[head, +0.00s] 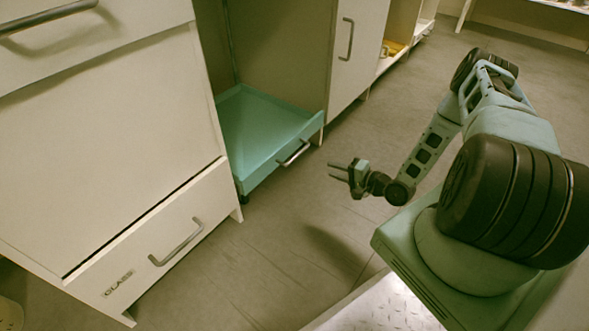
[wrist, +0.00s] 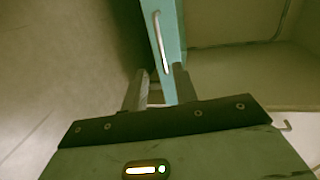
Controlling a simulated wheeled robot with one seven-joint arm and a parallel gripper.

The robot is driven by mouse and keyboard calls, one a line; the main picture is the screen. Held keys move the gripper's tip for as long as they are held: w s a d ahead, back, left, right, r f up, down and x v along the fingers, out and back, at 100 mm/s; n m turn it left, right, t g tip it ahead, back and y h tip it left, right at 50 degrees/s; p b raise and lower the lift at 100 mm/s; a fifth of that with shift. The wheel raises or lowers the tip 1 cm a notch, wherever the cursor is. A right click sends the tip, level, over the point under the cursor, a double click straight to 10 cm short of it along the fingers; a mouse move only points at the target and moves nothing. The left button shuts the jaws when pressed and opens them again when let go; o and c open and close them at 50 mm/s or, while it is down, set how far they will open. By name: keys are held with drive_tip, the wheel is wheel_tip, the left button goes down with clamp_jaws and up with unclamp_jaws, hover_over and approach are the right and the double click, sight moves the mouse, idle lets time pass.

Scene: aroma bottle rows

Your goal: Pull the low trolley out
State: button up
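The low trolley (head: 262,122) is a shallow teal tray near the floor, inside an open bay of the cabinet row, with its front edge at the bay opening. A grey bar handle (head: 294,153) is on its front face. In the wrist view the teal front (wrist: 172,38) and its handle (wrist: 160,40) lie ahead of the fingers. My gripper (head: 334,171) is open and empty, to the right of the handle and apart from it in the head view. In the wrist view the two fingers (wrist: 158,82) are spread. The trolley's rear is partly hidden by the cabinet.
A cream cabinet (head: 110,140) with a drawer labelled GLASS (head: 150,245) stands left of the bay. A closed cabinet door (head: 352,50) is to its right. A low shelf with a yellow item (head: 392,48) lies further back. The grey floor (head: 270,235) before the trolley is clear.

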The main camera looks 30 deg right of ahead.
sight(295, 156)
drive_tip(key=shift+b+x, duration=3.9)
drive_tip(key=shift+x, duration=4.7)
drive_tip(key=shift+d+f, duration=0.1)
drive_tip(key=shift+d, duration=0.1)
clamp_jaws()
